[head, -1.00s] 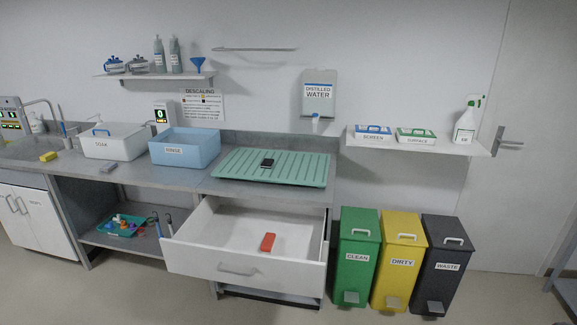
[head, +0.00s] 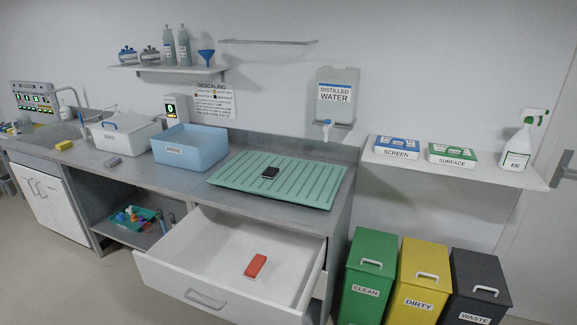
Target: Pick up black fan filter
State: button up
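A small black block, which looks like the black fan filter (head: 270,172), lies on the green ribbed drying mat (head: 300,188) on the grey counter. My gripper is not in view.
An open white drawer (head: 190,272) juts out below the mat, holding a red block (head: 256,265). A blue rinse basin (head: 190,150) stands left of the mat. Green (head: 368,280), yellow (head: 420,285) and dark (head: 476,290) bins stand to the right. Floor at lower left is clear.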

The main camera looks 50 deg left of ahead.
aim_at(269, 172)
jog(key=i, duration=0.85)
jog(key=u, duration=0.35)
jog(key=k, duration=0.15)
jog(key=z, duration=3.25)
jog(key=k, duration=1)
jog(key=z, duration=5.75)
